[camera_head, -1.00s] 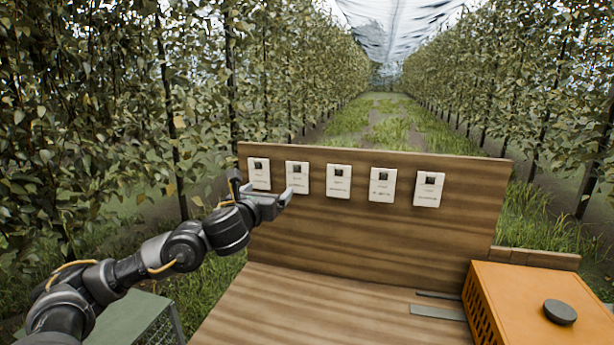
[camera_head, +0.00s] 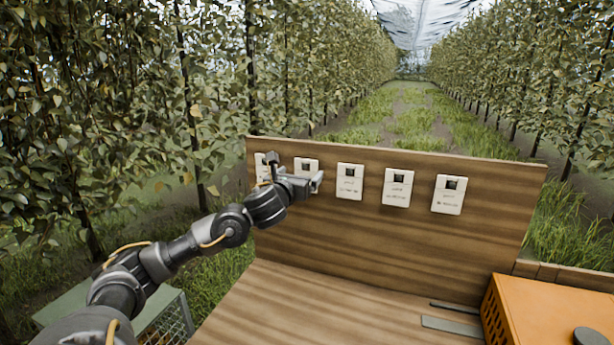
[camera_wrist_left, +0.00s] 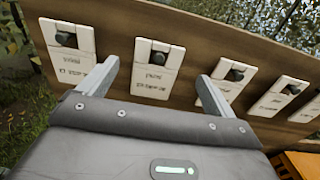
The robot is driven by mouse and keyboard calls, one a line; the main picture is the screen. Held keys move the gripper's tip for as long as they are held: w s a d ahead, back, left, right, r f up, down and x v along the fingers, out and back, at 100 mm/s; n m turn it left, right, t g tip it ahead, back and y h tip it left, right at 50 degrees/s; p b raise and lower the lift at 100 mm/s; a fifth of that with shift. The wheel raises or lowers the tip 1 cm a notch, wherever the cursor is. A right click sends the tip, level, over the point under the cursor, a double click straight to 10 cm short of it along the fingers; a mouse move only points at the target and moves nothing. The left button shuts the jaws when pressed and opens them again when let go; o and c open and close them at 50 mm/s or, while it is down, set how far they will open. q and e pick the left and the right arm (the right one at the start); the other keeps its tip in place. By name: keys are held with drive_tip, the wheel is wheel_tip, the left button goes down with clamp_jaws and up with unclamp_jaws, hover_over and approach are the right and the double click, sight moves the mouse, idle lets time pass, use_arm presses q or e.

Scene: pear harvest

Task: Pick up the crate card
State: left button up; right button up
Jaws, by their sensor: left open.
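Several white crate cards hang in a row on an upright wooden board (camera_head: 400,235). In the head view a middle card (camera_head: 350,181), a card right of it (camera_head: 397,188) and the far right card (camera_head: 448,195) show whole. The far left card (camera_head: 262,167) and second card (camera_head: 306,166) are partly hidden by my left gripper (camera_head: 298,172). My left gripper is open and empty in front of the board. In the left wrist view a card (camera_wrist_left: 155,68) stands between the open fingers, apart from them as far as I can tell. My right gripper is not in view.
A wooden bench top (camera_head: 330,305) lies below the board, with flat grey strips (camera_head: 450,325) on it. An orange crate (camera_head: 545,305) with a dark round knob (camera_head: 592,337) stands at the right. A green crate (camera_head: 170,315) is at lower left. Leafy tree rows flank a grassy lane.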

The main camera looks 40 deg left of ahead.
sight(304, 168)
use_arm(q)
drive_tip(key=shift+a+r, duration=0.1)
drive_tip(key=p+x, duration=0.1)
drive_tip(key=x, duration=0.1)
drive_tip(key=p+x, duration=0.1)
drive_tip(key=x, duration=0.2)
drive_tip(key=shift+f+p, duration=0.25)
drive_tip(key=shift+p, duration=0.1)
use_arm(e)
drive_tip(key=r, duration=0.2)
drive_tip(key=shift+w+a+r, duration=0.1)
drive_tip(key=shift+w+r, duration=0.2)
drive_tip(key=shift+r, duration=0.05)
use_arm(q)
drive_tip(key=shift+c, duration=0.3)
drive_tip(key=c, duration=1)
